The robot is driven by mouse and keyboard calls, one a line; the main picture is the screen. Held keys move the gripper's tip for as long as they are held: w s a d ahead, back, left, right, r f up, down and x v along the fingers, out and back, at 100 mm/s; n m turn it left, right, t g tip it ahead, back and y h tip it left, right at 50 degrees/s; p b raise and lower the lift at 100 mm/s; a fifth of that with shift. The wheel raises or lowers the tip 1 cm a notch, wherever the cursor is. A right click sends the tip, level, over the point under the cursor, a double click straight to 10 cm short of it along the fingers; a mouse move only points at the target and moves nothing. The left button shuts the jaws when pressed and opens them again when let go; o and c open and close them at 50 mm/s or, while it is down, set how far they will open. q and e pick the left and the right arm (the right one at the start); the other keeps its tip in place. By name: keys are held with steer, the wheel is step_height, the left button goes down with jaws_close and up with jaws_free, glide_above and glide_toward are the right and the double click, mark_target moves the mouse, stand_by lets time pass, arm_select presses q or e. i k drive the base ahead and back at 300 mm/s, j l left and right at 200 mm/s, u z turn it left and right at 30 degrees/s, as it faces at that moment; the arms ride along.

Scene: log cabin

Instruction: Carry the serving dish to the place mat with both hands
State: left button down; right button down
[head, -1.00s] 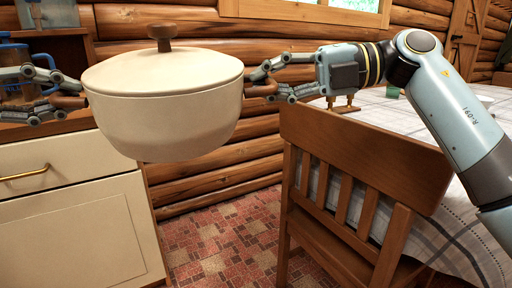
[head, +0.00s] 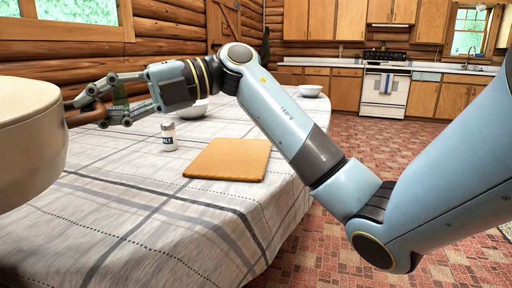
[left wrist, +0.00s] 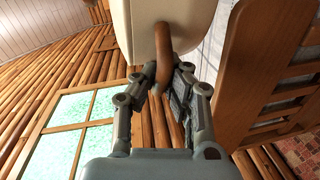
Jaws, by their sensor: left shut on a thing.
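The serving dish (head: 25,145), a cream pot, is cut off by the left edge of the head view, held up level with the table. My right gripper (head: 88,108) is shut on its brown side handle (head: 74,117). In the left wrist view, my left gripper (left wrist: 165,80) is closed around the other handle (left wrist: 163,50), with the dish's cream wall (left wrist: 142,20) above it. My left gripper is outside the head view. The place mat (head: 228,160), tan and woven, lies flat and empty on the table, right of the dish.
A salt shaker (head: 169,137) stands between the dish and mat. White bowls (head: 193,109) (head: 310,91) stand farther back on the cloth-covered table (head: 150,215). The cloth in front of the mat is clear. A wooden chair (left wrist: 243,65) shows in the left wrist view.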

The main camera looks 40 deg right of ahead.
mark_target(229, 156)
steer(key=i+l, duration=0.1)
steer(key=l, duration=0.3)
steer(key=l+z, duration=0.1)
steer(key=l, duration=0.3)
steer(key=i+l, duration=0.15)
steer(key=l, duration=0.25)
steer(key=i+l, duration=0.1)
steer(key=l, duration=0.3)
steer(key=l+z, duration=0.1)
steer(key=l, duration=0.3)
steer(key=i, duration=0.05)
